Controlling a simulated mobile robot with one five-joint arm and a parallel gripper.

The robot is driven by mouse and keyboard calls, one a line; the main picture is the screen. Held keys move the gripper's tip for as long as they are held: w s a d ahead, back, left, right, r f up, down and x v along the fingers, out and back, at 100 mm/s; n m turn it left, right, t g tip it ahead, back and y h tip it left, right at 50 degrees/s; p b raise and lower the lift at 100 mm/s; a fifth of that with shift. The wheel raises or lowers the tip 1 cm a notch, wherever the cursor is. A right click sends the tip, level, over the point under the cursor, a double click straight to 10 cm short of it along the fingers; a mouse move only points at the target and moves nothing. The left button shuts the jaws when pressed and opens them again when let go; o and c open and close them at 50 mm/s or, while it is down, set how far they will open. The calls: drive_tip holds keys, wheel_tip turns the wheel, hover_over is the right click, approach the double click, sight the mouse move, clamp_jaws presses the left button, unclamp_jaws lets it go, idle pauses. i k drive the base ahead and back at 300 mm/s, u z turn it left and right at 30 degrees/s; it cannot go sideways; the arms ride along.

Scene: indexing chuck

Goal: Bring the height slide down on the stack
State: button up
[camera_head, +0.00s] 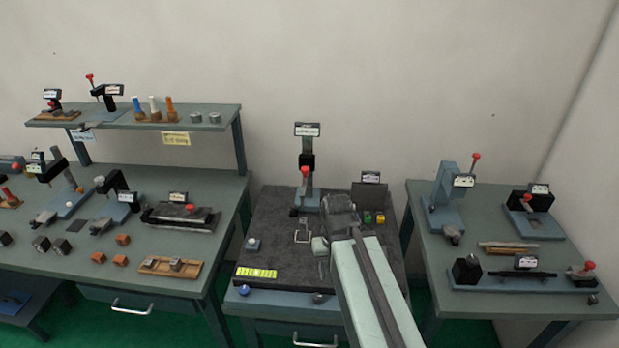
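The height stand, with a small display (307,129) on top, rises at the back of the dark plate on the middle bench. Its black height slide (306,161) sits partway up the column, with a red knob (305,173) just below it in the picture. The blue stand base (306,199) is at its foot. A stack cannot be made out clearly under the slide. My arm comes up from the lower right, and the dark end with my gripper (338,203) is just right of the stand base. The fingers cannot be made out, and no contact with the slide shows.
A dark panel (368,196) stands right of my arm. Side benches hold other fixtures.

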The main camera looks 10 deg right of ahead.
sight(307, 161)
drive_tip(key=k, duration=1.15)
drive_tip(key=u, duration=0.3)
drive_tip(key=i, duration=0.9)
drive_tip(key=u, duration=0.75)
drive_tip(key=i, duration=1.1)
drive_tip(key=z, duration=0.2)
